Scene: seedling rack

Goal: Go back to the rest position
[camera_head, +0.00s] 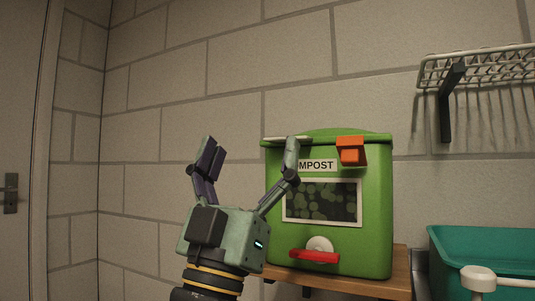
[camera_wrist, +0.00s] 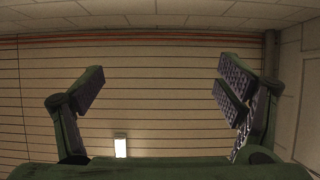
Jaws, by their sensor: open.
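My gripper (camera_head: 248,150) points upward in the head view, in front of and to the left of the green compost bin. Its two fingers are spread wide apart with nothing between them. In the wrist view, the open fingers (camera_wrist: 160,92) frame only a far wall and the ceiling. The right finger overlaps part of the bin's left side and its label in the head view. I cannot tell how far the finger is from the bin.
The green compost bin (camera_head: 377,215) stands on a wooden shelf (camera_head: 345,283), with an orange block (camera_head: 351,151) and a red handle (camera_head: 314,256) on its front. A teal basin (camera_head: 485,245) is at the right, below a wire rack (camera_head: 480,68). Open space lies left, toward a door (camera_head: 20,120).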

